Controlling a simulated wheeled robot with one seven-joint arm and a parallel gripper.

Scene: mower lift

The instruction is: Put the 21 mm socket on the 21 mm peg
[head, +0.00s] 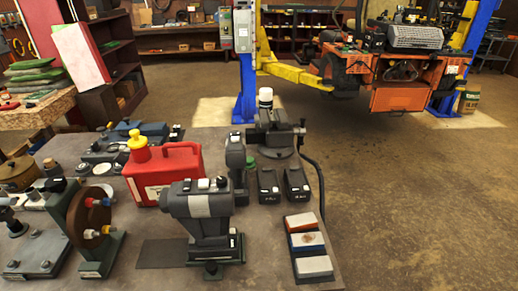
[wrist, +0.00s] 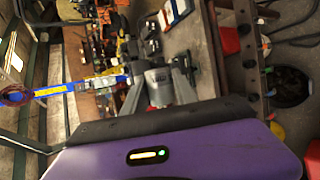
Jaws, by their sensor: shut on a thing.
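My gripper (wrist: 158,88) shows in the wrist view, which is turned on its side. Its two dark grey fingers are closed on a light grey, rounded thing (wrist: 160,86), which looks like a socket; no size mark is readable on it. It is held up, and the workbench shows behind it. My gripper is not in the head view. I cannot pick out the 21 mm peg in either view.
The workbench (head: 160,253) holds a red fuel can (head: 177,174), a grey bench machine (head: 206,212), a vise (head: 275,132), a wheel on a stand (head: 88,218) and sharpening stones (head: 306,243). An orange mower (head: 402,96) is behind, by blue lift posts (head: 245,75). Floor at right is clear.

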